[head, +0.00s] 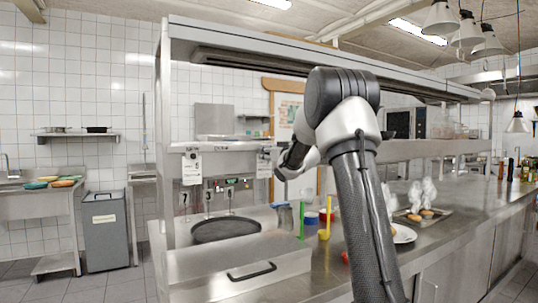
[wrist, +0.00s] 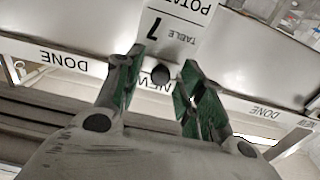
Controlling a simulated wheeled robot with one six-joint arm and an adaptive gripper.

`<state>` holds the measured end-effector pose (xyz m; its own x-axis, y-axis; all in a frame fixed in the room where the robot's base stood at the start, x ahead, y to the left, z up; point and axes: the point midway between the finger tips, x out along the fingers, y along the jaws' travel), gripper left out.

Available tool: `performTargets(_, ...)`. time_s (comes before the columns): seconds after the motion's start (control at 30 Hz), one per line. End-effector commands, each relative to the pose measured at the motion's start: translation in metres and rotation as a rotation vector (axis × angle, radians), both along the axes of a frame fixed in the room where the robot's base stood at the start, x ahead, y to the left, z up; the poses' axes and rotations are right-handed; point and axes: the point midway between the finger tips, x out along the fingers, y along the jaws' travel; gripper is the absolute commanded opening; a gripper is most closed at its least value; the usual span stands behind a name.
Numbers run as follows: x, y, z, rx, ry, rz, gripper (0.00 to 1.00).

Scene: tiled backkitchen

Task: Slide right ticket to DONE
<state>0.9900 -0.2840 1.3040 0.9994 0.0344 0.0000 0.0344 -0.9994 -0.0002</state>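The right ticket (head: 264,162) hangs on the shelf rail in the head view, just left of my gripper (head: 282,170). In the wrist view a white ticket (wrist: 178,28) reads upside down "TABLE 7" and "POTA", the rest cut off. A round black knob (wrist: 160,75) sits at its lower edge. My gripper (wrist: 163,60) is open, its green-padded fingers on either side of the knob, with gaps visible. DONE labels (wrist: 63,60) and a NEW label (wrist: 150,88), partly hidden by the fingers and knob, are on the rail.
Another ticket (head: 191,166) hangs at the rail's left end. Below stand a dark round pan (head: 226,229), a green bottle (head: 301,220) and a yellow bottle (head: 324,229). A tray with food (head: 423,217) is on the counter at right.

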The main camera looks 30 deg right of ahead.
Motion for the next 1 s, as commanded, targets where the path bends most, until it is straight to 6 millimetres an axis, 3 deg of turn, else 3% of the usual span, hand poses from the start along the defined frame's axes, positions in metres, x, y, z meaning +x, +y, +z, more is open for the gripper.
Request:
performTargets(0.03,0.000,0.000,0.000,0.000,0.000,0.000,0.27)
performTargets(0.2,0.000,0.000,0.000,0.000,0.000,0.000,0.00)
performTargets(0.47,0.000,-0.007,0.000,-0.001,0.000,-0.002,0.00)
performTargets(0.8,0.003,-0.091,0.000,-0.001,-0.001,-0.005,0.00)
performTargets(1.0,0.004,-0.118,0.000,-0.001,-0.001,-0.001,0.00)
